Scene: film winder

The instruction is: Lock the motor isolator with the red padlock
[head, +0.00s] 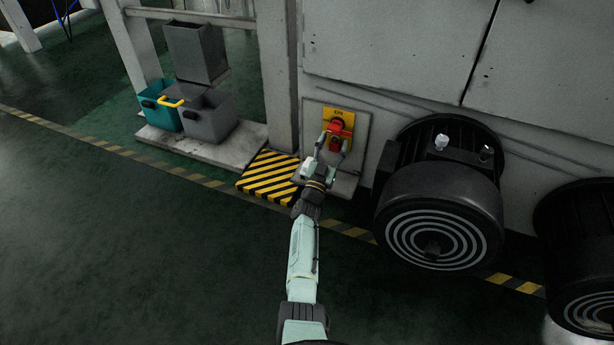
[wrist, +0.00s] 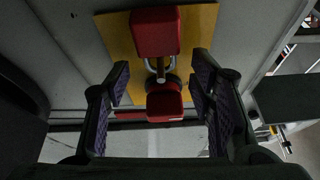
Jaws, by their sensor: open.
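The motor isolator is a yellow plate (head: 347,117) with a red handle (head: 334,127) on the grey machine wall. In the wrist view the handle is the upper red block (wrist: 155,32) on the yellow plate (wrist: 200,24). A smaller red block, which looks like the padlock (wrist: 164,104), is just below it. A metal shackle (wrist: 160,70) shows between the two; I cannot tell whether it is closed through the isolator. My gripper (head: 333,145) is open in front of the isolator's lower part. Its fingers (wrist: 162,100) stand on both sides of the padlock, apparently clear of it.
A small grey ledge (head: 342,184) juts out below the isolator. A large dark motor (head: 440,190) stands close on the right. A grey post (head: 279,75) and a striped yellow-black floor patch (head: 269,176) are on the left, with bins (head: 208,117) beyond. The green floor in front is open.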

